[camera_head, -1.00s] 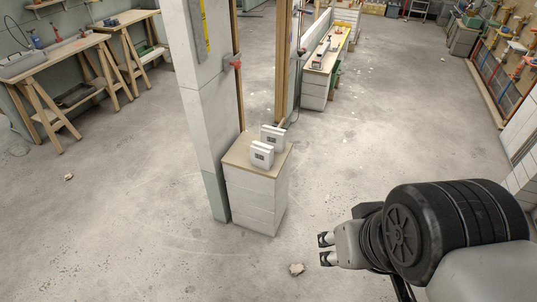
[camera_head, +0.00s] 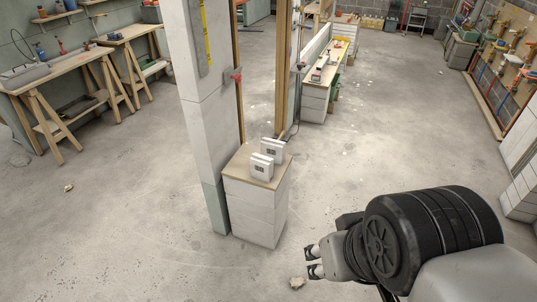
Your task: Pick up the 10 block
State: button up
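The front block (camera_head: 262,168) and the rear block (camera_head: 273,148) each have a small dark mark on the face. The marks are too small to read, so I cannot tell which one is the 10 block. My gripper (camera_head: 311,262) is low and to the right of the pedestal, over the floor. Its two fingers are apart with nothing between them. It is clear of both blocks.
A tall white pillar (camera_head: 205,110) stands directly left of the pedestal. A red clamp (camera_head: 236,75) sticks out from its edge above the blocks. A workbench (camera_head: 60,75) is at far left. Open concrete floor lies around.

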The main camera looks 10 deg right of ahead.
aim_at(262, 166)
jog(key=i+j+z, duration=0.1)
jog(key=i, duration=0.35)
jog(key=i+j+z, duration=0.1)
jog(key=i+j, duration=0.2)
jog(key=i, duration=0.15)
jog(key=i+j+z, duration=0.1)
jog(key=i+j, duration=0.15)
jog(key=i, duration=0.2)
jog(key=i+j+z, duration=0.1)
jog(key=i+j, duration=0.2)
jog(key=i, duration=0.15)
